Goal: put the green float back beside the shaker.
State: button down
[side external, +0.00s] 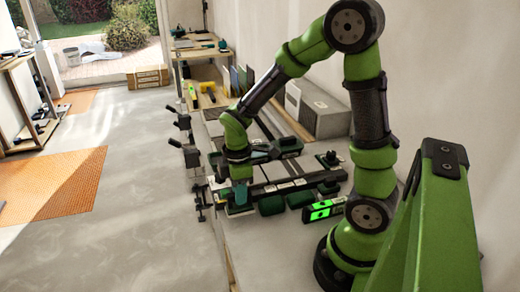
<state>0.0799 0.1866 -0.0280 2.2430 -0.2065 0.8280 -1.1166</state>
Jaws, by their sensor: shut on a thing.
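My gripper (240,188) points down over the near left part of the work surface, small in the side external view. It is shut on a small teal-green piece that shows just below the fingers, which I take to be the green float (239,210). Its lower edge is close to the surface; I cannot tell whether it touches. The arm hides part of the area behind it. I cannot make out for sure which of the dark tools on the surface is the shaker.
Dark green blocks (271,205) sit just right of my gripper. A device with a bright green display (322,210) stands farther right. Dark rails (290,184) lie behind. A grey box (316,108) stands by the wall. Clamps (198,200) line the left edge.

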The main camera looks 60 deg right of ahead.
jog(key=shift+f, duration=1.5)
dwell(0.4)
jog(key=c, duration=0.9)
grip_release()
jog(key=shift+c, duration=0.2)
jog(key=shift+o, duration=0.3)
jog(key=shift+o, duration=1.3)
jog(key=shift+r, duration=4.05)
